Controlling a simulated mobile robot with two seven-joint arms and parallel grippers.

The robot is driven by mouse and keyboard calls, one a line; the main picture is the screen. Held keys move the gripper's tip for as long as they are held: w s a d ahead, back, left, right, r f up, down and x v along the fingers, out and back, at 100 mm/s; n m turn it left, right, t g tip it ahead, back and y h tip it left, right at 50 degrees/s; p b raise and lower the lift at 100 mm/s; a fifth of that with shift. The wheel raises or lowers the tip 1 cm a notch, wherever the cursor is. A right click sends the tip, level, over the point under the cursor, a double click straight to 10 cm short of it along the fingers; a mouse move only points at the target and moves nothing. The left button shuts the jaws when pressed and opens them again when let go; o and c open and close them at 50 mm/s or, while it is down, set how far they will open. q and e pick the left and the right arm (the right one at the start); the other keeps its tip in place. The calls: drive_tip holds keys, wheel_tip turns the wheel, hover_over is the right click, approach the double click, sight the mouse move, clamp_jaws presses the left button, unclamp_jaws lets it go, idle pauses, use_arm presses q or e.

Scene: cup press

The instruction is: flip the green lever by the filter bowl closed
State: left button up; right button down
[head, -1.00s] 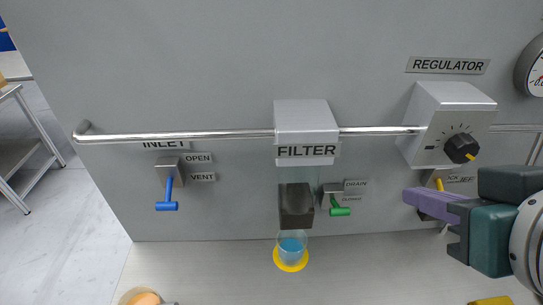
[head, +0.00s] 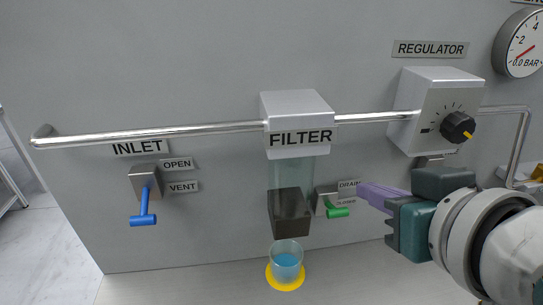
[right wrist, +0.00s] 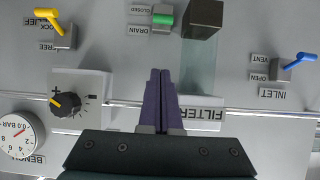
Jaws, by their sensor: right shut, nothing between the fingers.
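The green lever (head: 337,212) sits on a small grey valve block to the right of the clear filter bowl (head: 291,173), by the DRAIN and CLOSED labels. Its green grip points right and slightly down in the head view. My right gripper (head: 362,190), with purple fingers, is shut and empty, just right of the lever and apart from it, partly covering the labels. In the right wrist view, turned upside down, the lever (right wrist: 163,20) lies beyond the fingertips (right wrist: 160,72). My left gripper is not in view.
A metal pipe (head: 200,131) runs across the panel at the filter head. A cup with blue liquid (head: 287,262) stands on a yellow disc below the bowl. The blue inlet lever (head: 144,205) is at left. The regulator box (head: 425,110) is above my right arm.

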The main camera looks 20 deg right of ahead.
hover_over(331, 208)
drive_tip(key=s, duration=0.3)
wheel_tip(331, 208, down, 3)
drive_tip(key=f, duration=0.4)
drive_tip(key=shift+s+a+f+b, duration=0.25)
drive_tip(key=shift+f+b, duration=0.05)
drive_tip(key=shift+b, duration=0.05)
